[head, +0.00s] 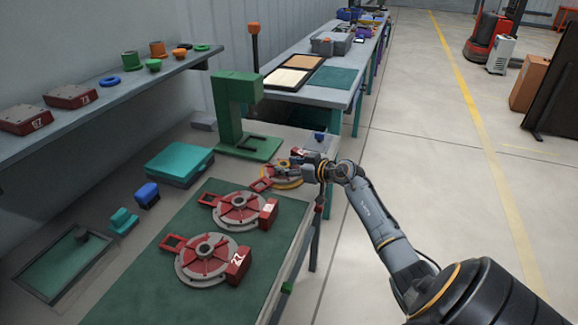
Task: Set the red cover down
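Three round grey-and-red hook units lie in a row on the green mat of the bench. The near unit (204,262) has a red cover marked 27 (238,266) on its right side. The middle unit (238,209) has a similar red cover (268,214). At the far unit (284,175), with a yellow rim, a small red cover (298,152) shows just behind my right gripper (303,170). The gripper's fingers overlap this unit's right side and are too small to tell open from shut. Whether they touch the cover is unclear. My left gripper is out of view.
A green press stand (232,110) rises behind the far unit. A teal case (180,164), a blue block (146,194) and a teal block (123,220) are left of the mat (190,222). The shelf (110,103) holds red covers (72,95) and small parts.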

